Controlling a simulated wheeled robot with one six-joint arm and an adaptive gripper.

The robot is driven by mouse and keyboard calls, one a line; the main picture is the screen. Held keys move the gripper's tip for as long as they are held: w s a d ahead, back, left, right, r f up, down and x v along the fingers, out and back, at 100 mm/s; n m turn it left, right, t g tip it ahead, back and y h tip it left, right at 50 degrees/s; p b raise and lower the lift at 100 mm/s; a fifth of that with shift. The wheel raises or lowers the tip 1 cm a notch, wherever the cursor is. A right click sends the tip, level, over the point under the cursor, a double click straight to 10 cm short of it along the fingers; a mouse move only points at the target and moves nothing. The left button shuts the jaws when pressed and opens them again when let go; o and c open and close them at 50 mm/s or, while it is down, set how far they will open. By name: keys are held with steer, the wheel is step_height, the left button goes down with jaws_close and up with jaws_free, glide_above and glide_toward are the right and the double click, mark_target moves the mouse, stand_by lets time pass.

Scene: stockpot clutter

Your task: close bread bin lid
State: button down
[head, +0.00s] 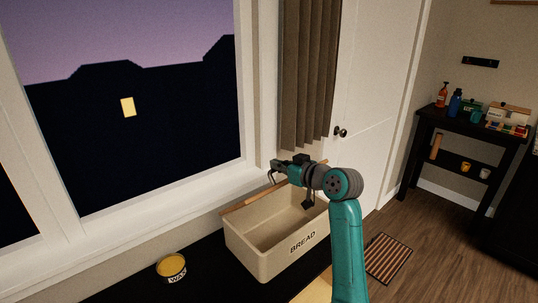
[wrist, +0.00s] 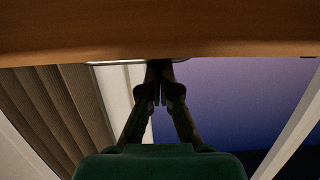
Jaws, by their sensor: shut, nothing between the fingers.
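The cream bread bin (head: 262,262), marked BREAD, stands on the dark counter, its top open and its inside showing empty where visible. Its wooden lid (head: 243,204) shows as a thin brown strip along the bin's back edge, seen nearly edge-on. My gripper (head: 271,176) is above the back of the bin, near the lid. In the wrist view the lid (wrist: 160,32) is a brown board across the top. There the shut, empty fingers of my gripper (wrist: 161,72) reach its lower edge; I cannot tell whether they touch it.
A yellow-topped tin (head: 172,267) labelled WAX stands left of the bin on the counter (head: 205,280). The window (head: 150,100) and a curtain (head: 308,75) are behind. A dark shelf (head: 465,128) with several items stands far right, beyond a striped mat (head: 387,258).

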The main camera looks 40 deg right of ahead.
steer(key=s+f+t, duration=0.1)
steer(key=s+f, duration=0.2)
steer(key=f, duration=0.1)
steer(key=s+f, duration=0.3)
steer(key=f, duration=0.1)
steer(key=s+f+t, duration=0.1)
steer(key=s+f, duration=0.2)
steer(key=f, duration=0.1)
steer(key=shift+s+d+t, duration=0.15)
steer(key=shift+s+t, duration=0.15)
steer(key=shift+s+f, duration=0.2)
steer(key=shift+f, duration=0.4)
steer(key=shift+s+f, duration=0.15)
steer(key=shift+f, duration=0.4)
steer(key=s+r, duration=0.1)
steer(key=s, duration=1)
steer(key=shift+s+d+r, duration=0.2)
steer(key=shift+s, duration=0.2)
